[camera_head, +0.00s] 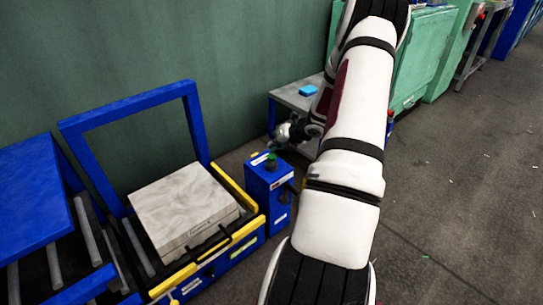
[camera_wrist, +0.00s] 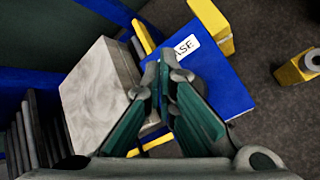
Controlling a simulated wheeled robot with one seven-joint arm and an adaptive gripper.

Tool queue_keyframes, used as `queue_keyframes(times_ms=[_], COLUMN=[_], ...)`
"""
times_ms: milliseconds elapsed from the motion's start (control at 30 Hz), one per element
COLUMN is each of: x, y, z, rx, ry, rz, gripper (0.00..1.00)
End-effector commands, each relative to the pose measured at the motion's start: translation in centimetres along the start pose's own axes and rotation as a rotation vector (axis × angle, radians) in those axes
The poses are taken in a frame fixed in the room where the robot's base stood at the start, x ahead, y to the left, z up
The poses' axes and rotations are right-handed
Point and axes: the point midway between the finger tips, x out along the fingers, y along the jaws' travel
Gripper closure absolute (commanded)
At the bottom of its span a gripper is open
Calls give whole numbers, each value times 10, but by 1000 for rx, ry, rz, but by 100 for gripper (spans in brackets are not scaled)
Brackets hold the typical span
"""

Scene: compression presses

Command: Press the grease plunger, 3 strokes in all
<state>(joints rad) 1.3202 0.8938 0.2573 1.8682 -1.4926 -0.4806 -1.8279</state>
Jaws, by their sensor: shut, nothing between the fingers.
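A blue box (camera_head: 266,190) stands at the right end of the conveyor frame, with a dark green plunger knob (camera_head: 271,160) on top. My gripper (camera_head: 273,144) is close above the knob; I cannot tell whether they touch. In the wrist view, the shut, empty fingers (camera_wrist: 165,64) point at the blue box top (camera_wrist: 222,88), beside a white label ending in "ASE" (camera_wrist: 187,45). The knob is not visible there; the fingers may hide it.
A grey-white marbled block (camera_head: 185,205) sits on the roller conveyor left of the box, inside a yellow-edged blue frame (camera_head: 190,92). A grey table (camera_head: 290,97) with a light blue item (camera_head: 308,91) stands behind. Open floor (camera_head: 450,190) lies to the right.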

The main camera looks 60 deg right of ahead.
Motion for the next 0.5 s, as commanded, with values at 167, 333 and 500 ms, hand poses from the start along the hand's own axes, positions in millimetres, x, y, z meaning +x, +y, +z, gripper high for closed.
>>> queue_keyframes(times_ms=[167, 333, 500], x=[-13, -24, -30], y=[11, 18, 22], z=[10, 18, 22], rx=[-1, -2, 0], ry=[1, 0, 0], rz=[0, 0, 1], gripper=[100, 100, 100])
